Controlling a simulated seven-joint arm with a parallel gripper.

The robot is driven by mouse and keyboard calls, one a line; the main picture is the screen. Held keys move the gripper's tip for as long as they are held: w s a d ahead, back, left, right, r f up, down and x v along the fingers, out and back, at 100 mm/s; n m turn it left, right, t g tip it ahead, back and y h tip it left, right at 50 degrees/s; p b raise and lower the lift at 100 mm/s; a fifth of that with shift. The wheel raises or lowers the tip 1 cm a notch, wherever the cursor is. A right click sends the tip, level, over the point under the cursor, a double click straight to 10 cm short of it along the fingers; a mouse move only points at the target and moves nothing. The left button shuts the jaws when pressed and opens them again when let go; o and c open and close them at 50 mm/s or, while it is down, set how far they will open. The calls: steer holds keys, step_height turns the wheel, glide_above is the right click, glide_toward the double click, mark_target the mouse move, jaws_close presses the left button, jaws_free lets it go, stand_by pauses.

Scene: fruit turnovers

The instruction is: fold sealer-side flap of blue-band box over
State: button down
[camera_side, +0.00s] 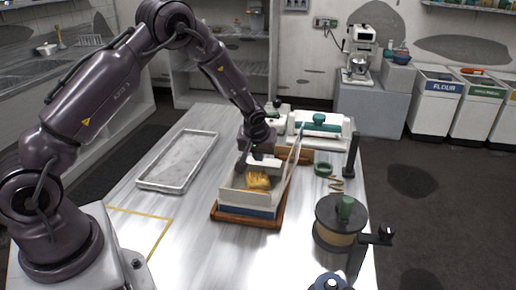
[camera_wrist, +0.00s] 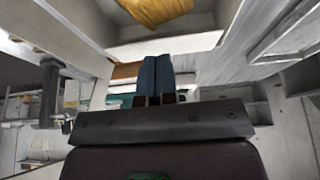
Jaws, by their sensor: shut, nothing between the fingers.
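The blue-band box (camera_side: 247,210) sits open on a brown wooden board (camera_side: 232,219). A golden turnover (camera_side: 257,181) lies in it and shows at the top of the wrist view (camera_wrist: 155,10). A pale flap (camera_side: 291,165) stands up, tilted outward, at the box's right side. A white panel shows behind the turnover, by the far edge. My gripper (camera_side: 243,168) is over the box's far left part, pointing down. Its blue fingers (camera_wrist: 155,78) are together and empty in the wrist view. I cannot tell whether they touch the box.
An empty grey tray (camera_side: 178,162) lies to the left.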

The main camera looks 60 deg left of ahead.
steer(key=v, duration=1.2)
steer(key=s+d+r+m+h, duration=0.1)
steer(key=s+d+r+m, duration=0.2)
steer(key=s, duration=0.5)
steer(key=s+d+r+m+t+h, duration=0.1)
steer(key=s+d+r+m, duration=0.2)
steer(key=s+r, duration=0.4)
steer(key=s+d+r+m+t+h, duration=0.1)
steer(key=s+d+r+m, duration=0.2)
steer(key=s, duration=0.7)
step_height(320, 180, up, 2)
steer(key=d, duration=0.2)
steer(key=shift+d+r, duration=0.15)
steer(key=shift+d, duration=0.2)
